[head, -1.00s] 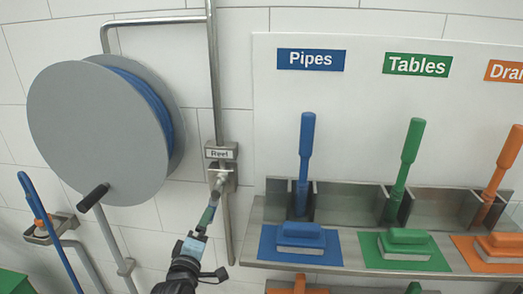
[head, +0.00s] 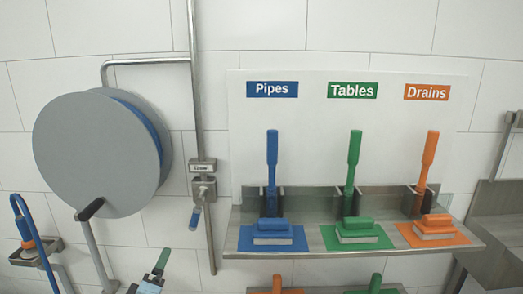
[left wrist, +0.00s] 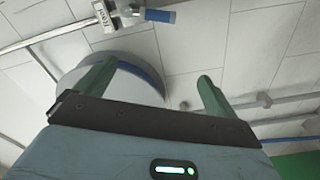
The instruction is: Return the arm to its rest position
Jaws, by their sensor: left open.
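My left gripper (head: 161,264) is at the bottom edge of the head view, below and left of a wall valve (head: 204,190). Its green fingers stand apart in the left wrist view (left wrist: 156,72), with nothing between them. The valve sits on a vertical steel pipe under a small label. Its blue-ended lever (head: 195,218) points down. The blue lever end also shows in the left wrist view (left wrist: 160,15), clear of the fingers. Most of my left arm is below the head view. My right gripper is not in view.
A grey hose reel (head: 95,150) with a crank (head: 90,209) is on the wall at left. A steel shelf (head: 232,240) at right holds blue, green and orange brushes under a sign board (head: 310,120). A blue-handled wand (head: 25,220) hangs at far left.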

